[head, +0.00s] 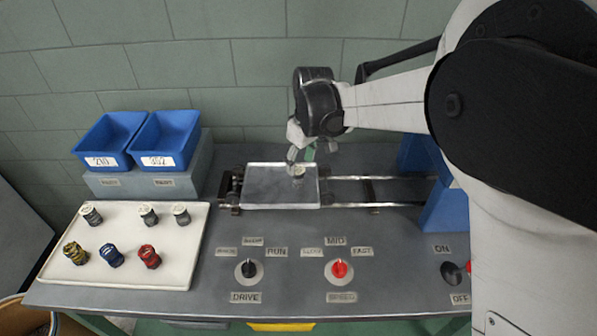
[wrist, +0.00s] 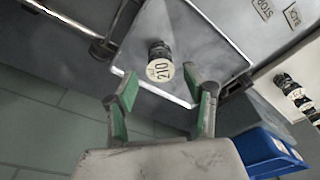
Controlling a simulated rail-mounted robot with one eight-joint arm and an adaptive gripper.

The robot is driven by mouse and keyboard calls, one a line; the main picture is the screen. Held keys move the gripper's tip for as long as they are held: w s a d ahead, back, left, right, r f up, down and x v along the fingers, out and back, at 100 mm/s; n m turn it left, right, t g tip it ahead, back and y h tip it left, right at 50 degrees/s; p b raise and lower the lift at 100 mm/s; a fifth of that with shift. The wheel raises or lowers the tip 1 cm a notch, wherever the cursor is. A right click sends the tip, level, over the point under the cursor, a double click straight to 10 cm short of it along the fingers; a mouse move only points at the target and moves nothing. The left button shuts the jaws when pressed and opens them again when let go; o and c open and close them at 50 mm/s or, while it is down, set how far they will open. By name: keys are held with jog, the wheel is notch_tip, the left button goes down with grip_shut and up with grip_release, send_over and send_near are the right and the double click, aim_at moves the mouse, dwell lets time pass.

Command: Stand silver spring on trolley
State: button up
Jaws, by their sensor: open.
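The silver spring (head: 298,175) stands upright on the flat metal trolley (head: 262,190), toward its right side. In the wrist view the spring (wrist: 159,52) shows a pale top label reading 210, and the trolley plate (wrist: 215,55) lies beneath it. My gripper (head: 301,154) is just above and behind the spring in the head view. In the wrist view my gripper (wrist: 160,80) is open, with its green-padded fingers apart. The spring shows between and beyond the fingertips, and neither finger visibly touches it.
A white tray (head: 125,275) at the left holds several silver, yellow, blue and red springs. Blue bins labelled 210 (head: 103,140) and 302 (head: 160,143) stand behind it. Rails (head: 385,178) run right from the trolley. A black knob (head: 247,268) and red knob (head: 339,269) are in front.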

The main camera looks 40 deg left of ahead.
notch_tip(320, 180, up, 6)
jog(key=shift+d, duration=0.45)
